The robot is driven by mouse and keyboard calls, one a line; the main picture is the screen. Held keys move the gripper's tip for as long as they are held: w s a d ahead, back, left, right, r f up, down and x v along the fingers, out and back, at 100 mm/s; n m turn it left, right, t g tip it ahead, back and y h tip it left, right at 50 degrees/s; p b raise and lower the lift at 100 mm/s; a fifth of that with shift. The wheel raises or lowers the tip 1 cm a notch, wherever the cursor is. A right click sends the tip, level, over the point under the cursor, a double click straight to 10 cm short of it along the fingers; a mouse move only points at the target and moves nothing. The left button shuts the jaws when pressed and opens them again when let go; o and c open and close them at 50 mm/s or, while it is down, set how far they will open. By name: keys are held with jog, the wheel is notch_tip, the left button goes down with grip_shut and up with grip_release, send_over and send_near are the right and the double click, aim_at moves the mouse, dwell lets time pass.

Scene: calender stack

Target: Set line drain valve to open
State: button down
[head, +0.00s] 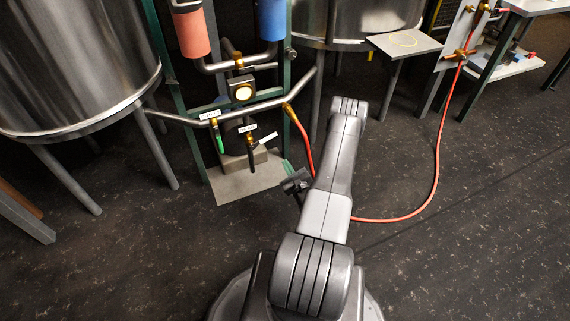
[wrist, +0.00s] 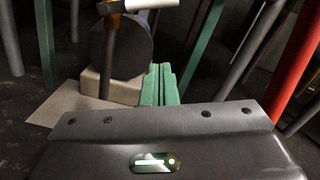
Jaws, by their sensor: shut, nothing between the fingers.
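Two small valves sit on the pipework under the cross pipe, each by a white label too small to read. One valve has a green handle (head: 220,143) hanging down. The other has a white handle (head: 267,137) pointing right and slightly up, crosswise to its downward pipe. I cannot tell which is the line drain valve. The white handle also shows at the top of the wrist view (wrist: 150,4), on a brass body (wrist: 112,6). My gripper (head: 287,167) has green fingers, shut and empty (wrist: 160,84), below and right of the white handle, apart from it.
A dark round pump (wrist: 122,48) on a beige block (wrist: 100,88) stands behind the white-handled valve. Green frame posts (head: 302,140) and a red hose (head: 305,145) are close to my arm. A steel tank (head: 75,60) stands left.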

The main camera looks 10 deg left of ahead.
aim_at(264, 140)
jog(key=w+a+r+b, duration=0.2)
jog(key=w+a+r, duration=0.2)
jog(key=w+a, duration=0.2)
dwell(0.3)
